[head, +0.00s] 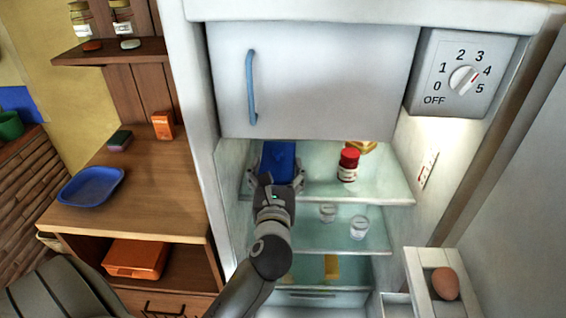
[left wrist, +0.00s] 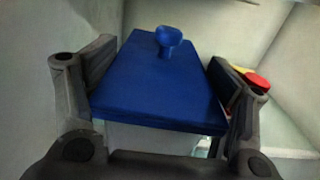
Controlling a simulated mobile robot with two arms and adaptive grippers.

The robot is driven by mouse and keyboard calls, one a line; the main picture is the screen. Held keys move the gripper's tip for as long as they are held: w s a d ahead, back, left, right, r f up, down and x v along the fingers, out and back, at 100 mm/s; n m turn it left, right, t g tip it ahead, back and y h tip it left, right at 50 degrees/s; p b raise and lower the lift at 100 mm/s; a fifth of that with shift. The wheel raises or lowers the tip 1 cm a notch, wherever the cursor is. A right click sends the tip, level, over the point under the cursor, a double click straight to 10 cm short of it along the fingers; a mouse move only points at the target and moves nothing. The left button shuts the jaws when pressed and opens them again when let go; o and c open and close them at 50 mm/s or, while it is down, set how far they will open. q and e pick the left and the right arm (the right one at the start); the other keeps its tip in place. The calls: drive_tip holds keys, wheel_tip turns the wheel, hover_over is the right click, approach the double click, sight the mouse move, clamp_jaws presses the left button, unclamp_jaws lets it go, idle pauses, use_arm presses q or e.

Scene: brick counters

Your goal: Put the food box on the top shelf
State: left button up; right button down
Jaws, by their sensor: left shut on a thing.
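The food box has a blue lid (left wrist: 150,85) with a round knob and a pale body below it. In the head view the food box (head: 277,158) is inside the open fridge, at the left of the top shelf (head: 330,186). My left gripper (head: 275,178) is shut on the food box, with one finger on each side in the left wrist view (left wrist: 155,95). My arm hides the box's lower part, and I cannot tell whether it touches the shelf. My right gripper is not in view.
A red-lidded jar (head: 348,165) and a yellow item (head: 362,147) stand to the right on the top shelf. Two small glass cups (head: 358,228) sit on the shelf below. The freezer door (head: 310,80) is above; the fridge door holds an egg (head: 445,284).

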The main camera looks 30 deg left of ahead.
sight(280, 144)
use_arm(q)
drive_tip(key=x, duration=1)
drive_tip(key=shift+w+r+p, duration=0.1)
drive_tip(key=shift+p, duration=0.2)
wheel_tip(280, 144, down, 7)
drive_tip(key=shift+r+b, duration=0.1)
drive_tip(key=shift+b, duration=0.85)
drive_tip(key=shift+w+a, duration=0.15)
drive_tip(key=shift+w, duration=0.1)
drive_tip(key=shift+f, duration=0.25)
drive_tip(key=o, duration=1.1)
drive_tip(key=shift+f, duration=0.1)
